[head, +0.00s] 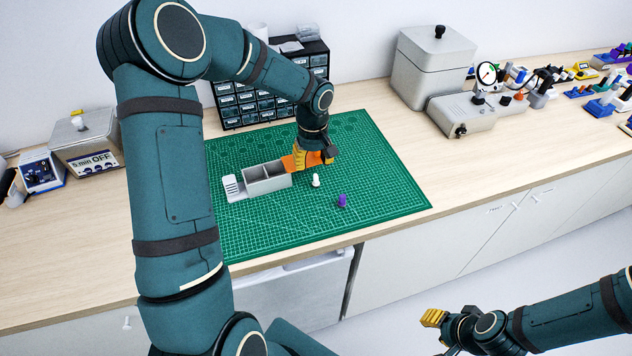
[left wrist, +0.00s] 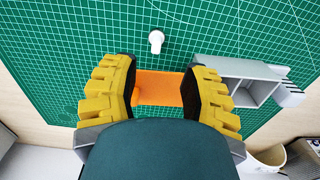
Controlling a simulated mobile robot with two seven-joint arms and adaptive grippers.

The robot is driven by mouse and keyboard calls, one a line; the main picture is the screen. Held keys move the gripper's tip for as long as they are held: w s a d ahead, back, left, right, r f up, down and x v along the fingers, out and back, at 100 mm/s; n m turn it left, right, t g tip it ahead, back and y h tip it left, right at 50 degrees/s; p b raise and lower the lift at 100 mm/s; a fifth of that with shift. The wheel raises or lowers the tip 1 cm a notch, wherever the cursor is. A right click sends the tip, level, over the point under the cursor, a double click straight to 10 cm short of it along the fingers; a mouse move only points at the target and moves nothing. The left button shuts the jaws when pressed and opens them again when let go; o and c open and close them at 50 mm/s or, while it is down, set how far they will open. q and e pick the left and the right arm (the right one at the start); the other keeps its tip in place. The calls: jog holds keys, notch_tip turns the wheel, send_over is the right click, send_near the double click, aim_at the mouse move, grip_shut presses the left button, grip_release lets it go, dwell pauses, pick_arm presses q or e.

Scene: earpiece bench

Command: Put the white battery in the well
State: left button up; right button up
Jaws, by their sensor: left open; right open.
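The white battery (head: 316,180) is a small pale piece with a rounded end. It lies on the green mat just in front of my left gripper. It also shows in the left wrist view (left wrist: 156,40), beyond the fingertips and apart from them. My left gripper (head: 314,158) is open over the orange part (left wrist: 160,88) at the right end of the grey tray (head: 266,176). The tray has two open compartments; which one is the well I cannot tell. My right gripper (head: 434,317) is open and empty, in front of the bench.
A small purple piece (head: 342,200) stands on the green mat (head: 390,190), right of the white battery. A white ridged piece (head: 233,187) sits at the tray's left end. A drawer cabinet (head: 240,106) stands behind the mat. The mat's right side is clear.

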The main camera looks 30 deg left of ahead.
aim_at(316, 175)
pick_arm(q)
jog(key=shift+d+f, duration=0.2)
jog(key=shift+f, duration=1.3)
jog(key=shift+d+f, duration=0.15)
jog(key=shift+f, duration=1.3)
grip_shut()
